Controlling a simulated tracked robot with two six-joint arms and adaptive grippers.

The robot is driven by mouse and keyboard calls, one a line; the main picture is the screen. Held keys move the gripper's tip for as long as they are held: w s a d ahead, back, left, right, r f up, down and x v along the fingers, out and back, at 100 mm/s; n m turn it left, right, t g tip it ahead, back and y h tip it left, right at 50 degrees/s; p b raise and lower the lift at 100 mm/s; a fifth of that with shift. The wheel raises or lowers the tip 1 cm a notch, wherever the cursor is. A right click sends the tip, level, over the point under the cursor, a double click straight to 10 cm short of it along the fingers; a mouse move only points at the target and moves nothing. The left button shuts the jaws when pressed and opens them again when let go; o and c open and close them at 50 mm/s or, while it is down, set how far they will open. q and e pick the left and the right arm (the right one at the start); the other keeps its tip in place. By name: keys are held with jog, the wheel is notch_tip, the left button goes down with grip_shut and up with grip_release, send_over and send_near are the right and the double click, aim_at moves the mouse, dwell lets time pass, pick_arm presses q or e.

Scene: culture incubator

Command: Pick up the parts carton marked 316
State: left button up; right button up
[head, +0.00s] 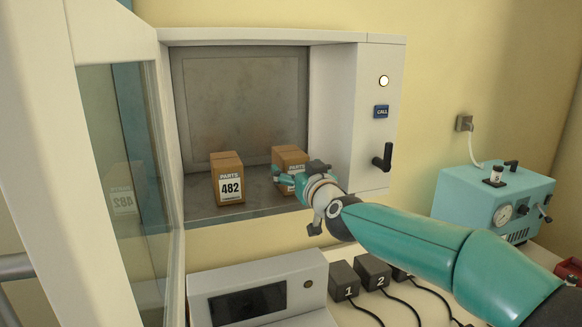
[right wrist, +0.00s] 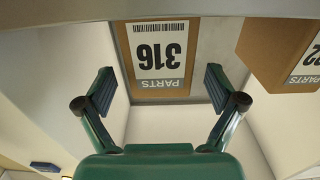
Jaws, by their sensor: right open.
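The brown parts carton marked 316 (right wrist: 160,50) shows upside down in the right wrist view, straight ahead between my fingers. In the head view the same carton (head: 289,156) stands upright on the right of the chamber floor, its label mostly hidden by my right gripper. My right gripper (head: 284,176) is open in front of the carton; its fingers also show in the right wrist view (right wrist: 158,78), one to each side of the carton, with gaps and no visible contact. My left gripper is not in view.
The open glass door (head: 120,190) is at the left. The control panel with a black handle (head: 382,157) is at the right. A grey device (head: 258,283) sits below the opening.

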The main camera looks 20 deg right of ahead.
jog(key=shift+w+a+p, duration=0.1)
jog(key=shift+w+p, duration=0.9)
jog(key=shift+w, duration=1.7)
jog(key=shift+c, duration=0.2)
jog(key=c, duration=1.2)
